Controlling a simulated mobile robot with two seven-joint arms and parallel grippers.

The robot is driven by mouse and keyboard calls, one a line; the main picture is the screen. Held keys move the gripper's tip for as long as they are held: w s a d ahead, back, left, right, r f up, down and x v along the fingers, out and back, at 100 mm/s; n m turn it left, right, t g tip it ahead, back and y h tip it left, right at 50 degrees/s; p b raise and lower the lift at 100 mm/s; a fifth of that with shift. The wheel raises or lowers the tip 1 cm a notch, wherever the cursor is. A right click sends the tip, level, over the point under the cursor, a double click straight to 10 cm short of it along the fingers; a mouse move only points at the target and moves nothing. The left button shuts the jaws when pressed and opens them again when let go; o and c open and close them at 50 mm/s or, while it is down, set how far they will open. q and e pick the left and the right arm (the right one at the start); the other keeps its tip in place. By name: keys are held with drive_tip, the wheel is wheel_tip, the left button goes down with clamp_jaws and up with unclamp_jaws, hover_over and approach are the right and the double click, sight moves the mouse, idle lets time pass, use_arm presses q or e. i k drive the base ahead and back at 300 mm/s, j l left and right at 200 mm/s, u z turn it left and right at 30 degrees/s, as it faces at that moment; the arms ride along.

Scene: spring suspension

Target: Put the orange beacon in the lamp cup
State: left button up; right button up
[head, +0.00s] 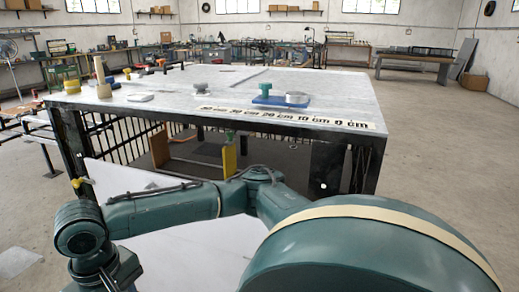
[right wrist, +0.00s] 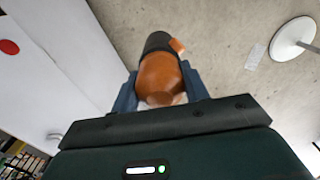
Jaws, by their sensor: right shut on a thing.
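The orange beacon (right wrist: 160,76), an orange rounded body with a dark end, is between the two blue fingers of my right gripper (right wrist: 162,92) in the right wrist view. The fingers are shut on it, and bare floor shows behind it. Neither gripper can be made out in the head view, only teal arm links. On the table stands a blue base (head: 270,101) bearing a green knob-like piece (head: 264,89) and a round grey cup-like piece (head: 296,97). I cannot tell for certain which thing is the lamp cup.
The grey table (head: 330,86) has a centimetre scale strip (head: 285,116) along its near edge. A grey round piece (head: 200,87) stands left of the blue base. Wooden and yellow pieces crowd the left end. The table's right part is clear.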

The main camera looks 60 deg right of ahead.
sight(296, 99)
drive_tip(key=l+z, duration=0.15)
drive_tip(key=z, duration=1.35)
drive_tip(key=i+j, duration=0.05)
